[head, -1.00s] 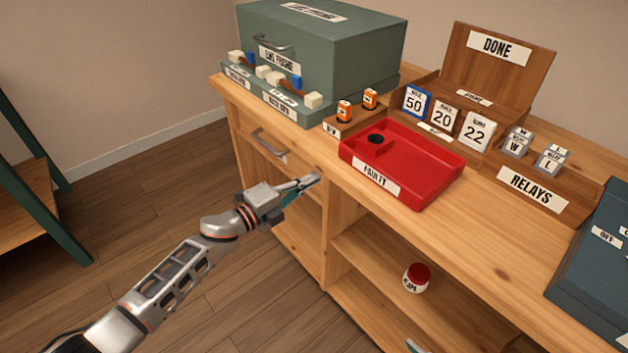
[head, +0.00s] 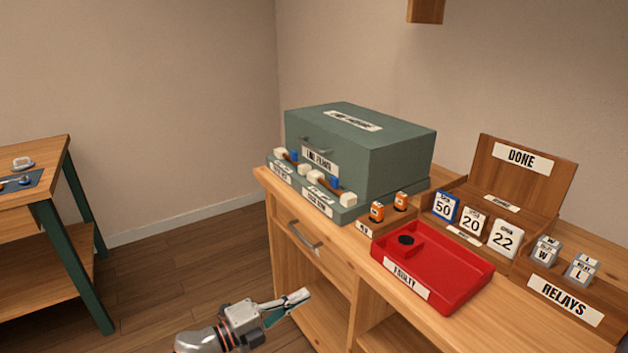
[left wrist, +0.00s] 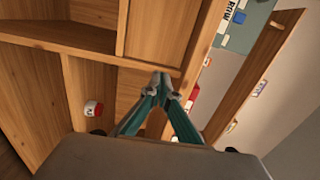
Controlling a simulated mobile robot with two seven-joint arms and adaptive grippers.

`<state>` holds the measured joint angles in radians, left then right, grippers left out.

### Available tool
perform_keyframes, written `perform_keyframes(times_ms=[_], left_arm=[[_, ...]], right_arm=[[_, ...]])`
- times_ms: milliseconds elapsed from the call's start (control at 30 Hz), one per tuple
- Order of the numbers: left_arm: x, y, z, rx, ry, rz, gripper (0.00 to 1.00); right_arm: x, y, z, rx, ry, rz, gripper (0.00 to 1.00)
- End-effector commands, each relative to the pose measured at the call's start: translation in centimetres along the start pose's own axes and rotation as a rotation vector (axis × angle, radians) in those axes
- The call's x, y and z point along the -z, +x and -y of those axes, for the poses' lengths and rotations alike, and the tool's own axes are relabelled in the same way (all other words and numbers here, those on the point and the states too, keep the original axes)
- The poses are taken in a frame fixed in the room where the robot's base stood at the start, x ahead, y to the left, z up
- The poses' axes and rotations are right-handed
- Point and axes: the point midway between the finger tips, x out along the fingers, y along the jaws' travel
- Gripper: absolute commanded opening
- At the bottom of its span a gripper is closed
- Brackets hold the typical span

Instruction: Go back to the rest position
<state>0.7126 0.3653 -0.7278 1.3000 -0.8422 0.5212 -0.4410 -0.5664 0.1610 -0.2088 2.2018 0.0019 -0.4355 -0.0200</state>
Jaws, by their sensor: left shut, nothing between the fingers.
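My left gripper (head: 292,305) shows low in the head view, in front of the wooden cabinet (head: 350,292) and below the drawer handle. Its fingers are together and hold nothing. In the left wrist view its teal fingers (left wrist: 161,88) meet at the tips, with the cabinet's shelves beyond them. The gripper looks clear of the cabinet front, though the exact gap is hard to judge. My right gripper is in neither view.
The cabinet top holds a green case (head: 400,155), a red FAULTY tray (head: 455,300), a DONE box (head: 545,185) and a RELAYS holder (head: 565,299). A jar (left wrist: 93,108) stands on a cabinet shelf. Another table (head: 45,150) is at left; floor between is clear.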

Motion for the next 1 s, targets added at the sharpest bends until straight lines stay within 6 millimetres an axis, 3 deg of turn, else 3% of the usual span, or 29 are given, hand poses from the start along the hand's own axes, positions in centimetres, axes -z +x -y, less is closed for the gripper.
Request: perform_keyframes(times_ms=[200, 467, 767, 1000], left_arm=[[2.7, -2.4, 1.5, 0.063, -0.226, 0.124, 0.0], [5.6, -8.5, 0.4, 0.107, -0.608, 0.349, 0.0], [10.2, -18.6, -3.4, 0.099, -1.042, 0.636, 0.0], [15.6, -27.9, -6.4, 0.06, -1.349, 0.872, 0.0]], right_arm=[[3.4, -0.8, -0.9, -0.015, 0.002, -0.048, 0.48], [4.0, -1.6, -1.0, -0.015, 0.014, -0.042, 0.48], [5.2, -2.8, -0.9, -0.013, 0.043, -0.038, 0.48], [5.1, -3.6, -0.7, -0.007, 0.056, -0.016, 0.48]])
